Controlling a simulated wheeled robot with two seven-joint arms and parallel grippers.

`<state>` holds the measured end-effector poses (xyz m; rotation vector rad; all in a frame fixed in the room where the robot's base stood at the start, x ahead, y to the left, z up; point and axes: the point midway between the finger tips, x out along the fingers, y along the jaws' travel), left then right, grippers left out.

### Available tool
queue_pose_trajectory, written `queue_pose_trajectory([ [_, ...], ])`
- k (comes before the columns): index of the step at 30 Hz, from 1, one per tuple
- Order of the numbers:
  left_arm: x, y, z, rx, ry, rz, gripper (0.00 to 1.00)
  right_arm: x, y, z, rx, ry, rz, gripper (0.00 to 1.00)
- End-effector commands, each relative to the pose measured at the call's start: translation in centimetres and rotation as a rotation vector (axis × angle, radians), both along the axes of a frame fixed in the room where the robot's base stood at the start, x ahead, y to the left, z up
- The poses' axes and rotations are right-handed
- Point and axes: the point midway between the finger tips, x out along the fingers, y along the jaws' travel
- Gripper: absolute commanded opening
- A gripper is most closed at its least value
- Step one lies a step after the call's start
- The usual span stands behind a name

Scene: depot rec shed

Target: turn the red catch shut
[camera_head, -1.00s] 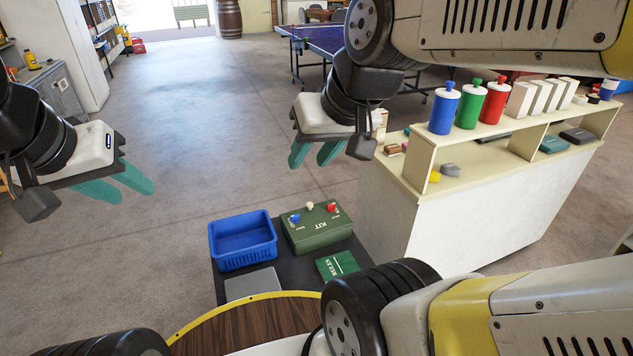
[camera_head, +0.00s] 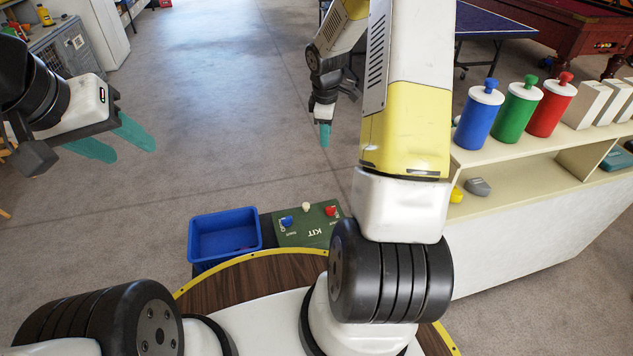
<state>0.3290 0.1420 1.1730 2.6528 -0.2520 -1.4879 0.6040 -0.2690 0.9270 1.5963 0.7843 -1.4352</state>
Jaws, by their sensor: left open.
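The red catch (camera_head: 330,211) is a small red knob on the right of the green KIT case (camera_head: 297,235). It is too small to tell how it is turned. A blue catch (camera_head: 287,222) and a cream knob (camera_head: 306,207) are on the same case. My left gripper (camera_head: 117,142) is open and empty, in the air well to the left of the case. My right gripper (camera_head: 325,135) points down beyond the case, apart from it, showing in line above the red catch. Its fingers overlap, so its opening is hidden. My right arm hides part of the case's right side.
A blue basket (camera_head: 225,236) stands left of the case. A cream shelf unit (camera_head: 530,240) at right carries blue, green and red bottles (camera_head: 545,105) and white boxes. A table-tennis table (camera_head: 495,22) is behind. The floor beyond the case is clear.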

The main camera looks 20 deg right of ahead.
Motion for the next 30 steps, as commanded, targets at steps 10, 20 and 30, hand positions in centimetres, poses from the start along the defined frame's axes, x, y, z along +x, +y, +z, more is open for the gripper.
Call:
queue_pose_trajectory([
  [10,0.0,0.0,0.0,0.0,0.0,0.0,0.48,1.2,-2.7,-20.5,0.022,0.146,0.38,0.36],
  [20,0.0,0.0,0.0,0.0,0.0,0.0,0.48,0.4,-2.7,-26.8,0.041,0.17,0.483,0.36],
  [30,0.0,0.0,0.0,0.0,0.0,0.0,0.48,0.4,-2.7,-32.0,0.041,0.17,0.481,0.36],
])
